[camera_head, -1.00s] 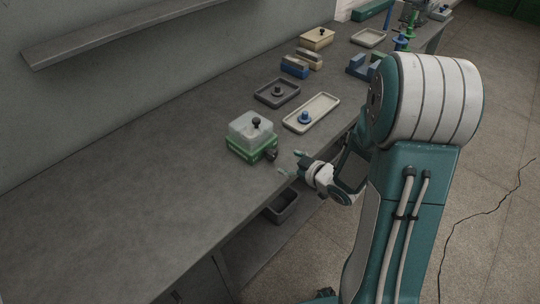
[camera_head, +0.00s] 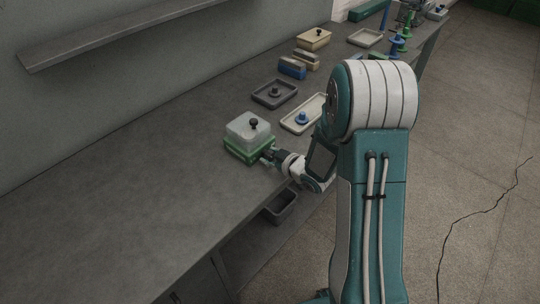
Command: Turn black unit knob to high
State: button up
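A green box-shaped unit (camera_head: 238,151) with a clear, whitish cover (camera_head: 247,131) stands on the bench, left of my arm. A small black knob (camera_head: 254,125) sits on top of the cover. The dark knob on the unit's right-hand side, seen earlier, is now mostly hidden by my gripper (camera_head: 268,157). My gripper's fingertips are at that side of the unit, around or against the knob. Whether they have closed on it is too small to tell. Which way the side knob points cannot be seen.
Behind the unit are a dark tray (camera_head: 272,97) and a cream tray (camera_head: 297,125), each holding a small knobbed piece. Blue and beige blocks (camera_head: 293,67) and a tan box (camera_head: 314,40) stand further back. The bench's left part is clear. A grey bin (camera_head: 280,207) is below the bench edge.

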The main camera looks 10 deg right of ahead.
dwell(0.4)
jog(key=m, duration=0.1)
jog(key=m+y, duration=0.1)
jog(key=shift+w+d+m+g, duration=0.1)
jog(key=shift+w+m+g, duration=0.05)
jog(key=shift+m+g, duration=0.2)
jog(key=shift+r+m+g+y, duration=0.1)
jog(key=shift+m+g+y, duration=0.45)
jog(key=shift+m+y, duration=0.5)
jog(key=o, duration=1.2)
jog(key=shift+w, duration=0.1)
jog(key=shift+c, duration=0.2)
jog(key=v, duration=1.2)
